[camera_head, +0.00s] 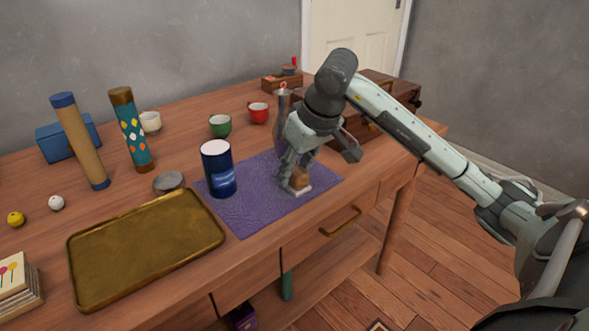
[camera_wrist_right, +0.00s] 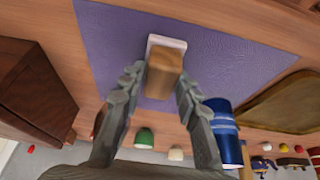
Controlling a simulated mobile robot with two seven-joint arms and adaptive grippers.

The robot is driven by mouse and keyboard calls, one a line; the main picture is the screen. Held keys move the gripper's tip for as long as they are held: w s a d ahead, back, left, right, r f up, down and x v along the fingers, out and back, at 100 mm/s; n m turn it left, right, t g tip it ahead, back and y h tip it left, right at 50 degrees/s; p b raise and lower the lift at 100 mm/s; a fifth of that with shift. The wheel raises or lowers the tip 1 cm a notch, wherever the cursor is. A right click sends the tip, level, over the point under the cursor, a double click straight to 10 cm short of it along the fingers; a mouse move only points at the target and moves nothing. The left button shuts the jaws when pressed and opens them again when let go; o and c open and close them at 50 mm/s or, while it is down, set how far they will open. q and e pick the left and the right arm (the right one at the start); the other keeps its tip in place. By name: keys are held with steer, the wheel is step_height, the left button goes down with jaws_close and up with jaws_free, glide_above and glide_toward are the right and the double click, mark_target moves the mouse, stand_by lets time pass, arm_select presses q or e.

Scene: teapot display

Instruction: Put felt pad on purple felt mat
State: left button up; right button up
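The felt pad (camera_head: 299,181) is a small wooden block on a white base. It is over the near right part of the purple felt mat (camera_head: 262,211), low and seemingly at its surface; I cannot tell whether a thin gap remains. In the right wrist view the felt pad (camera_wrist_right: 164,72) shows its brown block and white base against the purple mat (camera_wrist_right: 225,50). My right gripper (camera_head: 293,175) comes down from above, its fingers (camera_wrist_right: 160,80) converging closely on both sides of the block. My left gripper is not in view.
A dark blue canister (camera_head: 218,172) stands on the mat's left part. A brass tray (camera_head: 145,245) lies left of the mat. Green (camera_head: 220,126) and red (camera_head: 258,112) cups stand behind. A wooden chest (camera_head: 375,115) is behind my right arm. The mat's front middle is bare.

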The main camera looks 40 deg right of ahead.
steer(key=shift+o, duration=1.4)
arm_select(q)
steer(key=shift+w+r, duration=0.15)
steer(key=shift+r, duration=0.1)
arm_select(e)
steer(key=shift+r, duration=0.1)
steer(key=shift+r, duration=0.15)
steer(key=shift+s+r, duration=0.15)
steer(key=shift+r, duration=0.35)
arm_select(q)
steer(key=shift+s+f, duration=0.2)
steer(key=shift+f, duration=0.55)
arm_select(e)
steer(key=v, duration=1)
steer(key=shift+s+r, duration=0.2)
steer(key=shift+r, duration=0.15)
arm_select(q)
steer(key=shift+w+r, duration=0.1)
